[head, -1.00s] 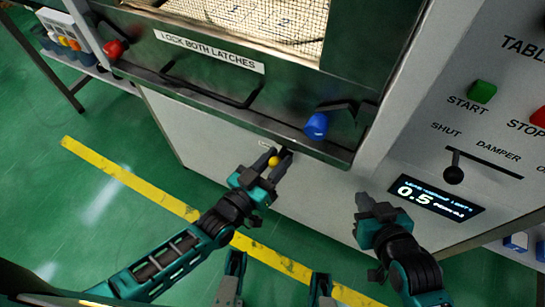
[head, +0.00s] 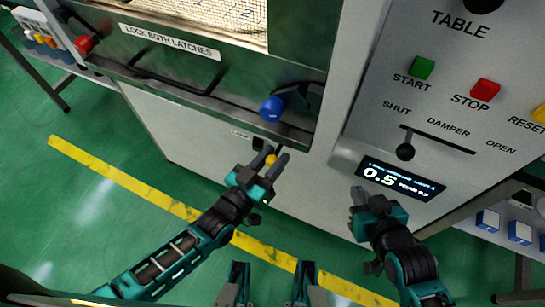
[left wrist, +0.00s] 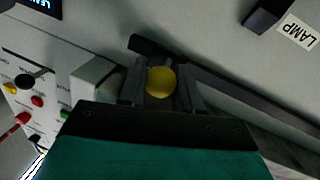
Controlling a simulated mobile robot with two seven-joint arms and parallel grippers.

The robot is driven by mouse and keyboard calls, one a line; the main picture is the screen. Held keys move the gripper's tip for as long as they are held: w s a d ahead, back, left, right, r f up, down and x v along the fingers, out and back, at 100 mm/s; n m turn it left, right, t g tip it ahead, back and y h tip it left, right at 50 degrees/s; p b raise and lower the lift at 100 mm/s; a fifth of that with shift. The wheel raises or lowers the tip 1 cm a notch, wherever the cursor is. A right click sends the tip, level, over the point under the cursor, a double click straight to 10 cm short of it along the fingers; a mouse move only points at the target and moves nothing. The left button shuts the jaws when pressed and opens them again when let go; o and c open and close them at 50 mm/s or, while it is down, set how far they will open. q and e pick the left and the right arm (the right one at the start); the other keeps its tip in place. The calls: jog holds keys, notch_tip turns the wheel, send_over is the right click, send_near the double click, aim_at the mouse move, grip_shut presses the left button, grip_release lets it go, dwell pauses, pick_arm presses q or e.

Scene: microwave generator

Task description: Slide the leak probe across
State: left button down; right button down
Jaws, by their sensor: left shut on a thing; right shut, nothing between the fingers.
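My left gripper (head: 268,168) is shut on a yellow ball, which appears to be the tip of the leak probe (head: 271,159). It sits just below the oven door's lower edge, under the blue latch knob. The left wrist view shows the yellow ball (left wrist: 161,82) between the fingers (left wrist: 162,94); the rest of the probe is hidden or too dark to make out. My right gripper (head: 358,196) is shut and empty, below and left of the lit display reading 0.5 (head: 400,178).
The oven door (head: 215,75) has a long handle (head: 175,82), a red knob (head: 84,44) and a blue knob (head: 272,108). Right of it are start (head: 421,67) and stop (head: 486,90) buttons and a damper lever (head: 405,152). Green floor is open at left.

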pick_arm(q)
jog(key=c, duration=0.8)
grip_release()
jog(key=shift+s+a, duration=0.1)
jog(key=p+v, duration=0.1)
jog(key=v, duration=1.1)
jog(key=shift+s+a, duration=0.15)
jog(key=shift+s, duration=0.1)
pick_arm(e)
jog(key=shift+s+d+r, duration=0.15)
jog(key=shift+s+d, duration=0.05)
